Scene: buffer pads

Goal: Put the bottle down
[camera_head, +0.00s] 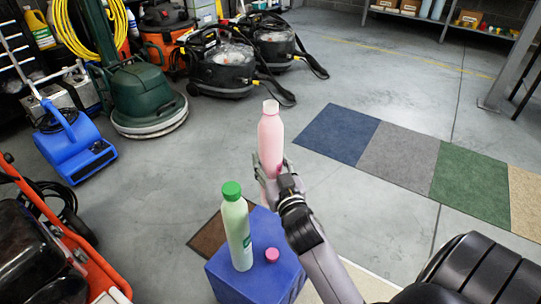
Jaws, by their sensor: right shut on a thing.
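A pink bottle (271,138) with an open, uncapped-looking top stands upright in my right gripper (272,175). The right gripper is shut on its lower part and hides some of it. The bottle appears above and behind a blue block (228,270); I cannot tell how high it is held. A green bottle (237,232) with a green cap stands upright on the blue block. A small pink cap (272,255) lies on the block to its right. My left gripper is not in view.
Coloured floor pads (395,153) in blue, grey, green and tan lie at the right. A blue floor blower (75,150), a green floor machine (140,98) and black vacuums (222,68) stand at the left and back. Grey floor between them is clear.

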